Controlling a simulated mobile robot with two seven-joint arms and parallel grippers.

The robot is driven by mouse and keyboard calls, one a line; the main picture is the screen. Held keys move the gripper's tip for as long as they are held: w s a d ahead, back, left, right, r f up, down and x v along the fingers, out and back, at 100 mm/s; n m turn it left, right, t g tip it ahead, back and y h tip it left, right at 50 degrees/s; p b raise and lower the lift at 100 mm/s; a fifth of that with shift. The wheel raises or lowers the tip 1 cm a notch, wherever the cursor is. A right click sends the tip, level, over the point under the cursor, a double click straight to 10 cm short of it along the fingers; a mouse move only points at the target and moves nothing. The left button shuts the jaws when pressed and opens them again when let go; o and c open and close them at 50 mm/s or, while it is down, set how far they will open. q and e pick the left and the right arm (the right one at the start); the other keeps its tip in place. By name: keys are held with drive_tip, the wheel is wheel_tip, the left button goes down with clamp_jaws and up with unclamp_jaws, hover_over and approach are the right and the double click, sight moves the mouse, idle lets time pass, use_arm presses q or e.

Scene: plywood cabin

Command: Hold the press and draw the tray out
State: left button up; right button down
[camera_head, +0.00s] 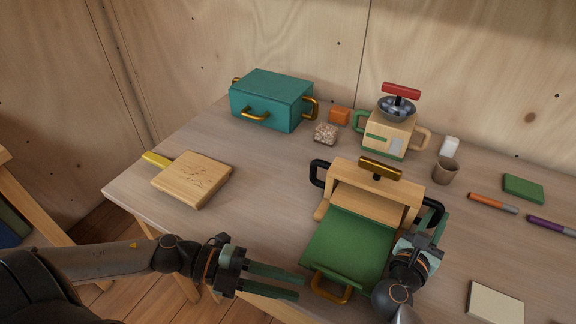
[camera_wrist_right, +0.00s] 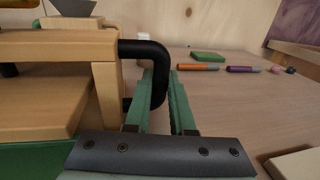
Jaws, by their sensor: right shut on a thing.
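The wooden press (camera_head: 376,204) stands near the table's front edge, with a gold bar (camera_head: 380,167) on top and black side handles. The green tray (camera_head: 345,247) lies at its front, below the wooden frame, with a gold handle (camera_head: 331,289) at its near end. My right gripper (camera_head: 436,226) is shut on the press's right black handle (camera_wrist_right: 149,48); the green fingers (camera_wrist_right: 160,100) stand on both sides of it in the right wrist view. My left gripper (camera_head: 299,283) is open and empty, just left of the tray's gold handle, fingers pointing right.
A wooden board with a yellow handle (camera_head: 193,179) lies on the left. A teal box (camera_head: 271,99), an orange block (camera_head: 340,115) and a tan machine (camera_head: 388,135) stand at the back. A cup (camera_head: 446,171), markers (camera_head: 493,203) and a pale block (camera_head: 495,303) are on the right.

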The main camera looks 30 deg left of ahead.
use_arm(q)
drive_tip(key=shift+v, duration=3.05)
use_arm(e)
drive_tip(key=c, duration=0.7)
unclamp_jaws()
use_arm(q)
drive_tip(key=shift+d, duration=0.1)
use_arm(e)
drive_tip(key=s, duration=0.2)
drive_tip(key=s+a, duration=0.1)
drive_tip(key=s, duration=0.4)
drive_tip(key=shift+s+a, duration=0.15)
drive_tip(key=shift+a, duration=0.1)
use_arm(q)
drive_tip(key=shift+s, duration=0.1)
use_arm(e)
drive_tip(key=shift+s, duration=0.15)
